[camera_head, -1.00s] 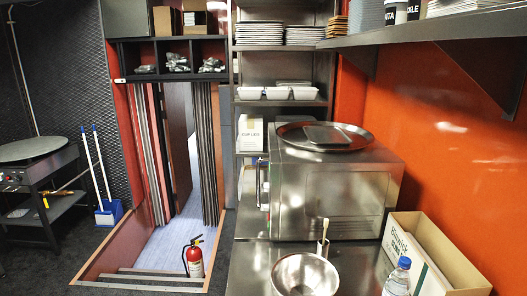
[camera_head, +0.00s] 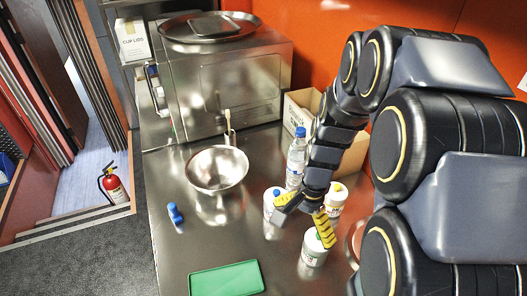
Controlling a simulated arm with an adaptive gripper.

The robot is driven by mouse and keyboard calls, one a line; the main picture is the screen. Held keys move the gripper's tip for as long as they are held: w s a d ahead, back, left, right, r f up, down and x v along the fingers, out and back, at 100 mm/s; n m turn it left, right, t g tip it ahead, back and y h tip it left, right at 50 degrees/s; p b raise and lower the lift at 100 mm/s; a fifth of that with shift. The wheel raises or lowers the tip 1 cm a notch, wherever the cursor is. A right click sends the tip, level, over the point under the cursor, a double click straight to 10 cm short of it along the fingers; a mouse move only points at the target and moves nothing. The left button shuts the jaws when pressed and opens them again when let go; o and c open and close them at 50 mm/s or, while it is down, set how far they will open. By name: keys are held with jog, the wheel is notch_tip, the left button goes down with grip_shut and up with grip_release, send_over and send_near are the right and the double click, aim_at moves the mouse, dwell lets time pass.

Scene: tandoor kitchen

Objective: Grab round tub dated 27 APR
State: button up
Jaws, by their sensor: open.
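Several small white round tubs stand on the steel counter (camera_head: 180,265) around my gripper (camera_head: 304,224). One tub with a blue top (camera_head: 270,206) is just left of the gripper. One tub with a green top (camera_head: 313,253) is below the yellow finger, which overlaps it in the picture. One tub with an orange-brown label (camera_head: 335,200) is to the right, partly hidden by my arm. The date writing is too small to read, so I cannot tell which is 27 APR. My gripper is open, its fingers apart and pointing down among the tubs. I cannot tell whether it touches one.
A water bottle (camera_head: 296,158) stands close behind the gripper. A cardboard box (camera_head: 300,108) and steel oven (camera_head: 225,82) are behind. My arm hides the right side.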

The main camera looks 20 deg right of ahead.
aim_at(317, 244)
jog(key=d+f+m, duration=0.2)
jog(key=w+d+f+m, duration=0.1)
jog(key=d+f+m, duration=0.1)
jog(key=d+f, duration=0.1)
jog(key=d+f+m, duration=0.2)
jog(key=shift+w+d+f+t, duration=0.15)
jog(key=shift+d+t, duration=0.15)
jog(key=shift+d, duration=0.05)
jog(key=shift+d+f, duration=0.15)
jog(key=shift+f, duration=0.2)
jog(key=f, duration=0.5)
jog(key=a+f, duration=0.1)
jog(key=f, duration=0.1)
jog(key=shift+f, duration=0.2)
jog(key=c, duration=1)
